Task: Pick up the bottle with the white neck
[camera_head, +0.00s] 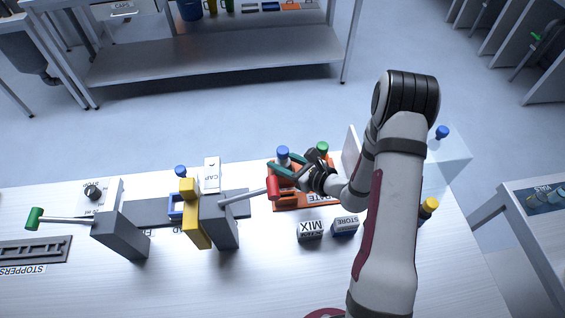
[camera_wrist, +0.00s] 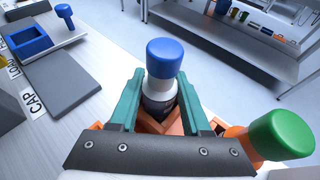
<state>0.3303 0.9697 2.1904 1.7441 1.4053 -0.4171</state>
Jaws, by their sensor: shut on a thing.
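The bottle with the white neck (camera_wrist: 161,88) has a blue cap and a dark lower body. It stands between the teal fingers of my gripper (camera_wrist: 160,100), which is shut on it below the white neck. In the head view, its blue cap (camera_head: 283,152) shows at the far side of my gripper (camera_head: 284,168). The bottle is over the orange rack (camera_head: 290,201); its base is hidden, so I cannot tell whether it is seated or lifted. A green-capped bottle (camera_wrist: 279,137) with an orange neck is close by on the right; it also shows in the head view (camera_head: 322,148).
A grey fixture (camera_head: 225,222) with a yellow part (camera_head: 189,200) and a red-knobbed lever (camera_head: 273,188) stands left of the rack. MIX (camera_head: 311,231) and STORE (camera_head: 345,227) blocks are in front. A yellow-capped bottle (camera_head: 431,204) is right of my arm. The front table area is clear.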

